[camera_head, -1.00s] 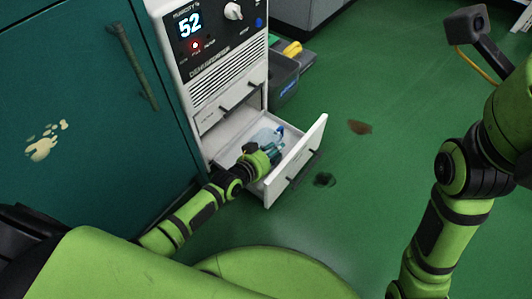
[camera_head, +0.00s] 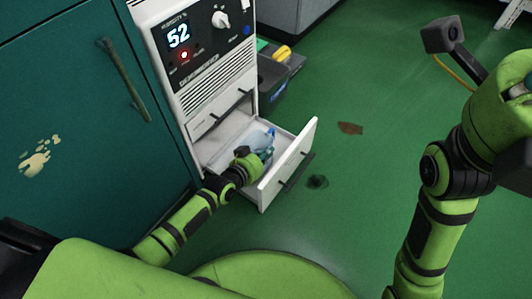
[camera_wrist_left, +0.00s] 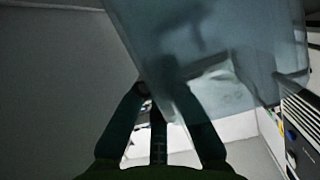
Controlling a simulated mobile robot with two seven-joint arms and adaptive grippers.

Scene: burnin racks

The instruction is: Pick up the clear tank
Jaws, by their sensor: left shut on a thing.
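The clear tank (camera_head: 262,138) is a see-through bluish container in the open lower drawer of the white dehumidifier (camera_head: 205,75). In the left wrist view the tank (camera_wrist_left: 225,55) fills the upper middle, tilted in the picture. My left gripper (camera_head: 266,155) reaches into the drawer and is shut on the tank. Its fingers (camera_wrist_left: 165,105) meet the tank's near edge in the left wrist view. The gripper hides part of the tank in the head view. My right arm shows at the right, but its fingertips cannot be made out.
The pulled-out drawer front (camera_head: 288,165) stands just right of my left gripper. A teal cabinet (camera_head: 75,110) is close on the left. A dark bin (camera_head: 275,78) with yellow things stands behind the dehumidifier. Stains (camera_head: 350,128) mark the otherwise open green floor.

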